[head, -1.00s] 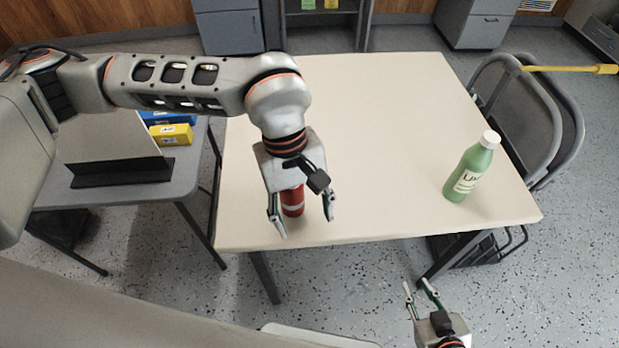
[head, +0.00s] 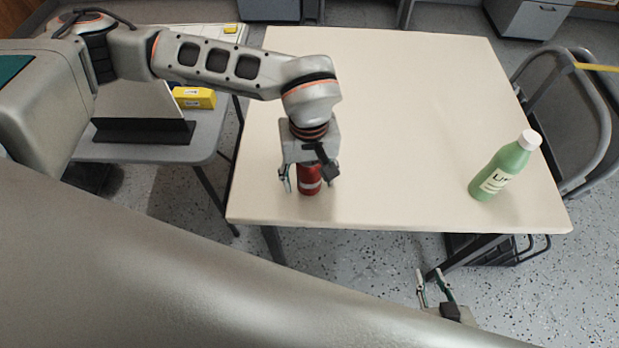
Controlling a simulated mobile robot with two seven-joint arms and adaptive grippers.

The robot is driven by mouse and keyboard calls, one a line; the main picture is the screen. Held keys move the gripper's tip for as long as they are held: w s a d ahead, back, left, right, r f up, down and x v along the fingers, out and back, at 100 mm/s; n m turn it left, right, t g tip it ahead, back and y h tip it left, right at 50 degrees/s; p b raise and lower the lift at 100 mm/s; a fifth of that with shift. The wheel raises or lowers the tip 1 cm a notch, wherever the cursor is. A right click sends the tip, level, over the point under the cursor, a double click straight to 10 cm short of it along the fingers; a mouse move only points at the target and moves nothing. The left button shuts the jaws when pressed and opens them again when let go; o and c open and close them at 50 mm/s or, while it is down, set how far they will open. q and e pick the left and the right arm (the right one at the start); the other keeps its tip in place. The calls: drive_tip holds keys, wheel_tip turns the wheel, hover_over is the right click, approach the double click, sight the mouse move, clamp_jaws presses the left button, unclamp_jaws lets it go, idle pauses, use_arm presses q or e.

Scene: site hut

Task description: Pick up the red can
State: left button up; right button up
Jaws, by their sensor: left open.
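The red can (head: 309,183) stands upright on the cream table (head: 400,120), near its front left part. My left gripper (head: 308,182) is over the can from above, its open fingers on either side of it. The upper part of the can is hidden by the gripper. I cannot tell whether the fingers touch the can. My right gripper (head: 434,288) is low in front of the table's front edge, with its fingers apart and nothing between them.
A green bottle (head: 503,168) with a white cap stands at the table's right. A folding chair (head: 565,100) is beyond the right edge. A grey side table (head: 205,145) at left holds a yellow box (head: 195,98) and a black-based panel (head: 140,132). The table's middle is clear.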

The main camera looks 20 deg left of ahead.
use_arm(q)
drive_tip(key=c, duration=0.9)
